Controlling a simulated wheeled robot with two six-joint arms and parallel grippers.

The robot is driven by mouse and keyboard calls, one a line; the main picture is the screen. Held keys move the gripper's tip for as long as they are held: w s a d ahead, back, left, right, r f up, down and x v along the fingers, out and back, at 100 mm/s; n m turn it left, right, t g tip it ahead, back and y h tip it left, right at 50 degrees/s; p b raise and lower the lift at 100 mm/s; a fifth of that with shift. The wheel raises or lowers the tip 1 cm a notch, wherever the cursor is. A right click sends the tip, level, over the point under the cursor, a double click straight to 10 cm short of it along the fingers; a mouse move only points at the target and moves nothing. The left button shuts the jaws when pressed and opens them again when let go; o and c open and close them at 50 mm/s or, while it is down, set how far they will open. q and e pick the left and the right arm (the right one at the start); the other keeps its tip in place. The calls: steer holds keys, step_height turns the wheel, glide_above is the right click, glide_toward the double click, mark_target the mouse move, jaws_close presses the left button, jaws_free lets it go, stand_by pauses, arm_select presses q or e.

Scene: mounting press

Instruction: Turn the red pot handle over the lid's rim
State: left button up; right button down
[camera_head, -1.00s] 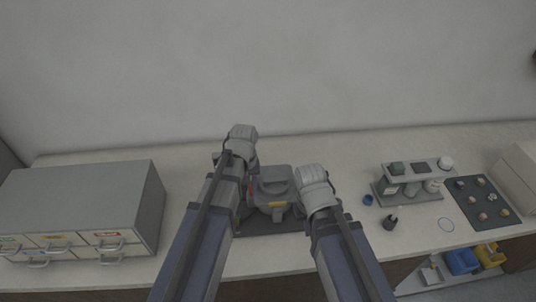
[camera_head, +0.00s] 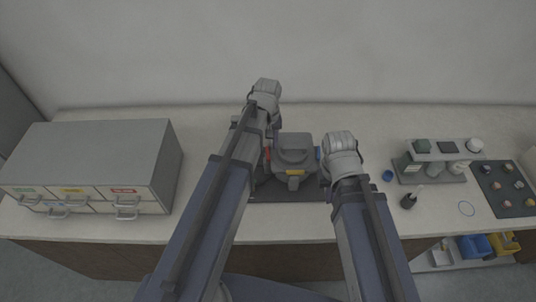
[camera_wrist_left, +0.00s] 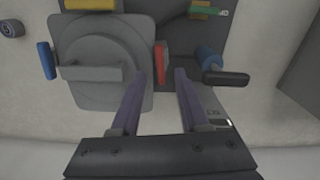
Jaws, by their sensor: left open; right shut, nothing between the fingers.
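The grey press (camera_head: 293,150) stands mid-bench on a dark mat. In the left wrist view its round lid (camera_wrist_left: 100,48) carries a grey bar handle. The red pot handle (camera_wrist_left: 160,62) is a short bar at the lid's right side; it also shows in the head view (camera_head: 267,153). My left gripper (camera_wrist_left: 160,74) is open, its two fingertips on either side of the red handle's near end; contact cannot be told. A blue handle (camera_wrist_left: 47,61) is on the lid's opposite side. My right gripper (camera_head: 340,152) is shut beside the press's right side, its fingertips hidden.
A drawer cabinet (camera_head: 95,160) stands at the left. A dark blue cylinder (camera_wrist_left: 208,58) with a black grip (camera_wrist_left: 226,78) lies right of my left fingers. A bottle rack (camera_head: 435,165), blue cap (camera_head: 387,175) and dark tray (camera_head: 508,190) are at the right.

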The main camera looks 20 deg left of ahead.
mark_target(268, 153)
arm_select(q)
step_height(268, 153, down, 4)
steer(key=b, duration=0.2)
steer(key=shift+r+b, duration=0.15)
steer(key=shift+b, duration=0.15)
steer(key=shift+r, duration=0.1)
jaws_close()
